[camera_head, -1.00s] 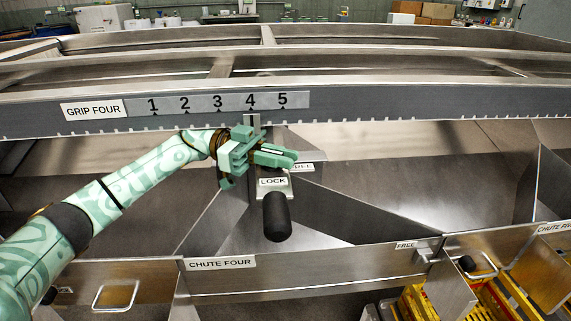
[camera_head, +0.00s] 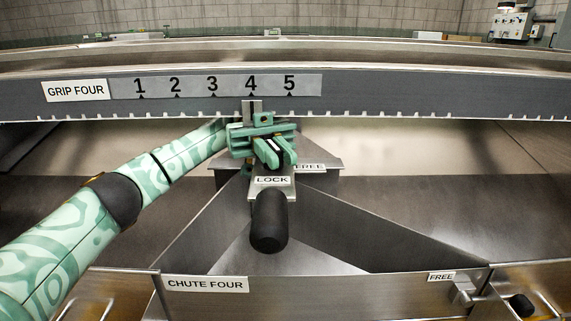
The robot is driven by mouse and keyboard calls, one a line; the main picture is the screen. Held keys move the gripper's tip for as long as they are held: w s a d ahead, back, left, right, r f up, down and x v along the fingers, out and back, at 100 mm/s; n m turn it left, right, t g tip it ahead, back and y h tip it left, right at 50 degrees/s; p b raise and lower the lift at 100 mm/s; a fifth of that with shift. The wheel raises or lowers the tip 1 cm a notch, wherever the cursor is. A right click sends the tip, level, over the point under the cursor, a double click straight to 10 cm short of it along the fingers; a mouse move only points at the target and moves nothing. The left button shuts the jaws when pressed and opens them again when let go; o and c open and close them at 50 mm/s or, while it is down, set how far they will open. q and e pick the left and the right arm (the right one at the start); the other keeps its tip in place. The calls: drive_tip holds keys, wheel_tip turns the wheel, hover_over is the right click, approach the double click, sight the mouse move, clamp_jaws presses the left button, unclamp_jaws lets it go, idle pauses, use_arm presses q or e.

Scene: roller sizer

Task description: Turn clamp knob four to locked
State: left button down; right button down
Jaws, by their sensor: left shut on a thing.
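Clamp knob four is mostly hidden by my left gripper (camera_head: 276,152), whose fingers are shut on it, just above the LOCK label (camera_head: 272,181). The fingers point down and slightly right, toward the LOCK plate. The FREE label (camera_head: 308,167) sits just right of the fingers and is partly covered. A black rounded handle (camera_head: 269,221) hangs below the LOCK plate, apart from the fingers. The GRIP FOUR scale (camera_head: 216,86) runs above, with the metal pointer (camera_head: 251,107) under number 4. My right gripper is not in view.
A notched grey rail (camera_head: 400,98) crosses behind the gripper. Sloping metal chute walls (camera_head: 340,225) spread below it. The CHUTE FOUR front panel (camera_head: 330,294) has a FREE label and a latch with a small black knob (camera_head: 520,305) at right.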

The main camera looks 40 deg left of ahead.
use_arm(q)
drive_tip(key=shift+m+g+y, duration=0.5)
drive_tip(key=shift+g, duration=0.3)
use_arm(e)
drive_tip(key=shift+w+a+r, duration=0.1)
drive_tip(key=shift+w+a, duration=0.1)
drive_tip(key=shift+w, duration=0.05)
use_arm(q)
drive_tip(key=shift+s+a+m+g, duration=0.1)
drive_tip(key=shift+m+g, duration=0.2)
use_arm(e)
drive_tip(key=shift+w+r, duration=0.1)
use_arm(q)
drive_tip(key=c, duration=1.4)
unclamp_jaws()
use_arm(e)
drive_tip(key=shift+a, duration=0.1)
